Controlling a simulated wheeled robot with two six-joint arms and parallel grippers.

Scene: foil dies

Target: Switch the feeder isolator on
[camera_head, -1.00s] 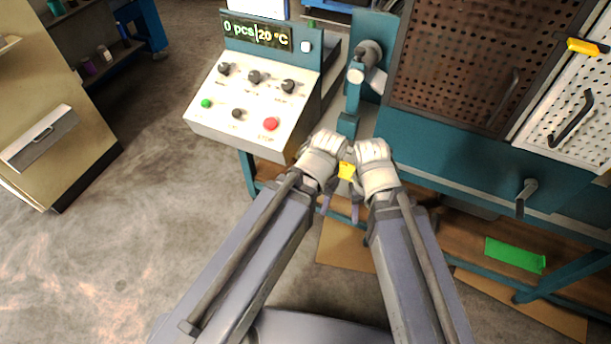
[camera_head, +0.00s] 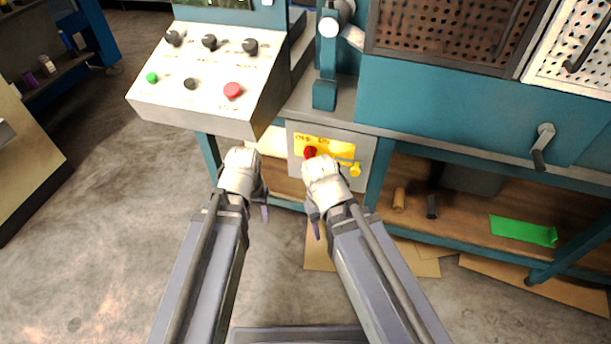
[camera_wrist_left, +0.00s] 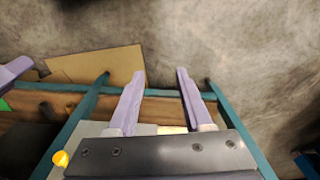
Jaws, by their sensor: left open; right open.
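The feeder isolator is a light grey box (camera_head: 357,183) under the machine bench, with a yellow plate (camera_head: 337,148) and a red rotary knob (camera_head: 310,152). A small yellow part (camera_head: 355,170) hangs at the plate's lower right; a yellow round part also shows in the left wrist view (camera_wrist_left: 60,158). My left gripper (camera_head: 263,208) is open and empty, left of and below the box. Its two spread fingers show in the left wrist view (camera_wrist_left: 160,90). My right gripper (camera_head: 314,222) is open in front of the box, hiding part of its lower face. The knob's exact setting is too small to read.
A sloped control panel (camera_head: 150,108) with knobs, a green button and a red button overhangs at the upper left. Teal bench legs (camera_head: 378,172) flank the box. A wooden shelf (camera_head: 460,215) holds a green sheet (camera_head: 523,231). Open floor lies left.

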